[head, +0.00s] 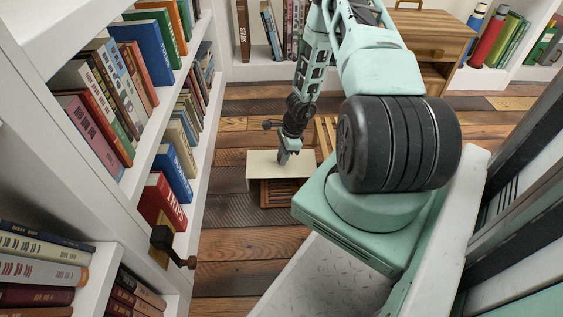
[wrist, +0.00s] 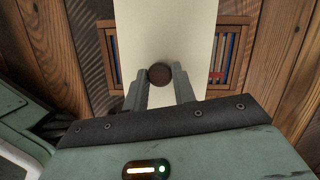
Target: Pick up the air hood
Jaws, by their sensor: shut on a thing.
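The air hood, as I take it, is a flat cream piece (head: 262,170) with a dark round knob (wrist: 160,73). In the head view it is low over the plank floor, left of my arm. My gripper (head: 287,156) comes down on it from above. In the wrist view the cream surface (wrist: 185,30) runs up the middle, and my gripper's two fingers (wrist: 162,84) close around the knob. The cream piece covers part of a wooden crate beneath it. I cannot tell whether it rests on the crate or hangs just above.
The wooden crate (head: 283,201) holds thin books or slats (wrist: 228,58). A white bookcase (head: 121,205) full of books stands close on the left, with a dark handle (head: 172,244) sticking out. A wooden cabinet (head: 430,35) stands at the back. Plank floor (head: 232,255) is open in front.

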